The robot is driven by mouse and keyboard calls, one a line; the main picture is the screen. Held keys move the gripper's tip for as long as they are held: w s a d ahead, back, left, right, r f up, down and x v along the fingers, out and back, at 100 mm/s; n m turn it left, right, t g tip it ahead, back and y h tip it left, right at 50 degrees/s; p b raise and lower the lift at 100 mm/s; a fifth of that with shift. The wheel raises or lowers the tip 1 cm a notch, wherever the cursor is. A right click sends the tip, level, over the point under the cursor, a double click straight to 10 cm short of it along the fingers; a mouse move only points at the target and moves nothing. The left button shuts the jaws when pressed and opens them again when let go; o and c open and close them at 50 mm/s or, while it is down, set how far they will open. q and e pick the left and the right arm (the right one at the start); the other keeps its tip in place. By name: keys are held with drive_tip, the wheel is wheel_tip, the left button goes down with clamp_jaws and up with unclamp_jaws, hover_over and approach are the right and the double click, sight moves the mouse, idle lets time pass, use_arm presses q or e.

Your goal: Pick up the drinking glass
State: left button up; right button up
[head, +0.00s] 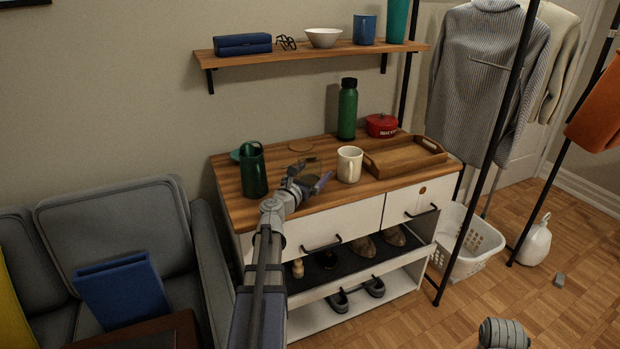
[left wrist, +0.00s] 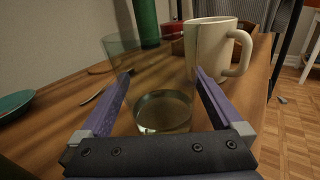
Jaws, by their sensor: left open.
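The clear drinking glass (left wrist: 160,108) stands upright on the wooden cabinet top, between the two fingers of my left gripper (left wrist: 164,76) in the left wrist view. The fingers are spread apart, one on each side of the glass; I cannot tell whether either touches it. In the head view the glass (head: 313,165) is faint and partly hidden by my left gripper (head: 312,181), which reaches over the front of the cabinet top. My right gripper is out of view.
A cream mug (head: 349,165) stands close right of the glass. A green watering can (head: 254,170) is to the left, a green bottle (head: 347,110) behind. A wooden tray (head: 403,160) and red pot (head: 381,125) are right. A shelf (head: 300,54) hangs above.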

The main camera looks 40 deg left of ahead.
use_arm(q)
drive_tip(key=shift+w+a, duration=0.15)
drive_tip(key=shift+w, duration=0.4)
drive_tip(key=shift+c, duration=0.4)
drive_tip(key=c, duration=1.5)
drive_tip(key=shift+r, duration=0.2)
wheel_tip(320, 180, up, 10)
drive_tip(key=p, duration=1)
drive_tip(key=shift+f, duration=0.2)
